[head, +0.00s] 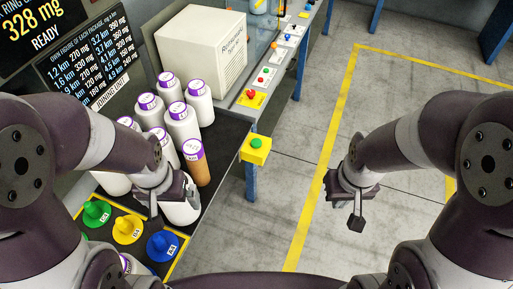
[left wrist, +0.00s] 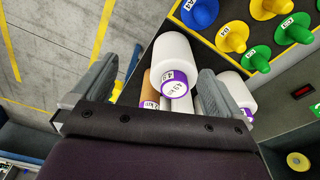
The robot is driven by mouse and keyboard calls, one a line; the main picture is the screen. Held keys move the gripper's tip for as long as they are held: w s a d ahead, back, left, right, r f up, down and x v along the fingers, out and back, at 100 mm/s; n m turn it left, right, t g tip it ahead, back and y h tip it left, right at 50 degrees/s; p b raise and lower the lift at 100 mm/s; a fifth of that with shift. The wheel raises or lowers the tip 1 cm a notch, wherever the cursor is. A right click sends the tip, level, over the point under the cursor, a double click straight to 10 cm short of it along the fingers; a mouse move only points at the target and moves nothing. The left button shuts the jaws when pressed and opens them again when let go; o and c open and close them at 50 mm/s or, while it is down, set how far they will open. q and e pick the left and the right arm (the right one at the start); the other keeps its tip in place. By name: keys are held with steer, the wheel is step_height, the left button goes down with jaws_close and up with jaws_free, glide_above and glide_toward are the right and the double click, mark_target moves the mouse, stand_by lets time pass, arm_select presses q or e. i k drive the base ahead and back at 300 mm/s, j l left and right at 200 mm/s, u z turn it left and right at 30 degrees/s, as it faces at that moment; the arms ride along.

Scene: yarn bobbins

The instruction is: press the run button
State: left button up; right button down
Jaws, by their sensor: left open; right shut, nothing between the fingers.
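A green button (head: 256,143) sits on a yellow box (head: 255,155) at the right front corner of the dark table; no label on it is readable. My left gripper (head: 172,203) is above the table's front part, left of and nearer than the button. In the left wrist view my left gripper (left wrist: 168,80) is open. A white bobbin (left wrist: 172,55) with a purple-rimmed label shows beyond and between its fingers; I cannot tell how far away it is. My right gripper (head: 355,212) is shut and empty, over the floor to the right of the button, apart from it.
Several white bobbins (head: 183,122) and a brown one (head: 197,168) stand on the table. Green, yellow and blue cones (head: 127,229) stand at the front left. A red button (head: 250,94) on yellow and other controls line the edge behind. Floor on the right (head: 400,85) is clear.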

mark_target(255, 143)
steer(key=l+u, duration=0.1)
steer(key=u, duration=0.3)
steer(key=i+l+u, duration=0.1)
steer(key=u, duration=0.3)
steer(key=l+u, duration=0.1)
steer(key=u, duration=0.25)
steer(key=l+u, duration=0.1)
steer(key=u, duration=0.3)
steer(key=l+u, duration=0.2)
steer(key=l, duration=0.25)
steer(key=k+l+u, duration=0.15)
steer(key=l, duration=0.35)
steer(key=l+u, duration=0.2)
steer(key=l, duration=0.25)
steer(key=k+l+u, duration=0.15)
steer(key=l, duration=0.3)
steer(key=i+j+z, duration=0.15)
steer(key=i+j, duration=0.1)
steer(key=j, duration=0.1)
